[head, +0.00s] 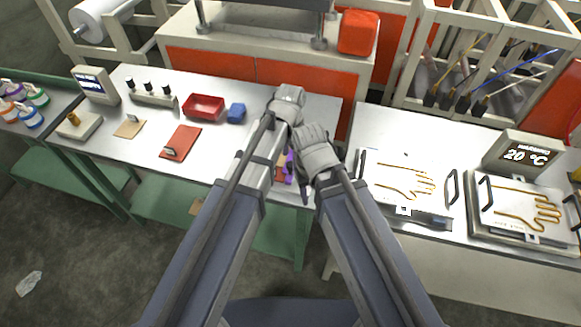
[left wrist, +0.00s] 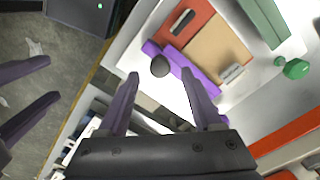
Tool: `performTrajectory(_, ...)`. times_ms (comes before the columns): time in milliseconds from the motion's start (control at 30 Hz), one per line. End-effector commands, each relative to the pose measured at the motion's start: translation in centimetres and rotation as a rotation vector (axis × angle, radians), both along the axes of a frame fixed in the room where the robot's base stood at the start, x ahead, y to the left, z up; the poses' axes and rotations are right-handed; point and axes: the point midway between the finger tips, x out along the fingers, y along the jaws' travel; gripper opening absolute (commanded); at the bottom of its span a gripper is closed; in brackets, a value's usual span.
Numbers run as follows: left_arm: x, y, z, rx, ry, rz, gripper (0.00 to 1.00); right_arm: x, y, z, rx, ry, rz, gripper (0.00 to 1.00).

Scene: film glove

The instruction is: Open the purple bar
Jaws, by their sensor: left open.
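The purple bar (left wrist: 205,82) lies slanted along the edge of a small panel in the left wrist view, with a round black knob (left wrist: 160,66) at its side. In the head view only a small part of the purple bar (head: 290,163) shows between my arms. My left gripper (left wrist: 160,74) is open, its fingertips on either side of the knob in the picture. I cannot tell whether it touches the knob or bar. My right gripper (left wrist: 52,78) shows at the left of the wrist view, its fingers apart. In the head view my arms hide most of both grippers.
A red plate with a dark handle (left wrist: 182,21) and a tan board (left wrist: 215,50) lie beside the bar. In the head view a red tray (head: 203,107) and a blue block (head: 236,113) stand left of my arms. Glove plates (head: 405,185) lie on the right table.

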Motion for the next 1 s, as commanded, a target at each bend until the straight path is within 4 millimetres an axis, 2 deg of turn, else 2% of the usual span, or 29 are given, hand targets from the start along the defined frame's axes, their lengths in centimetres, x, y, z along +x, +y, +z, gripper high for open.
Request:
performTrajectory(33,0.0,0.0,-1.4,0.0,0.0,0.0,0.67,0.0,0.0,-1.4,0.0,0.0,0.0,0.5)
performTrajectory(200,0.0,0.0,-3.0,0.0,0.0,0.0,0.67,0.0,0.0,-3.0,0.0,0.0,-0.001,0.5)
performTrajectory(567,0.0,0.0,-3.2,0.0,0.0,0.0,0.67,0.0,0.0,-3.2,0.0,0.0,-0.001,0.5)
performTrajectory(1000,0.0,0.0,-3.2,0.0,0.0,0.0,0.2,0.0,0.0,-3.2,0.0,0.0,-0.001,0.5)
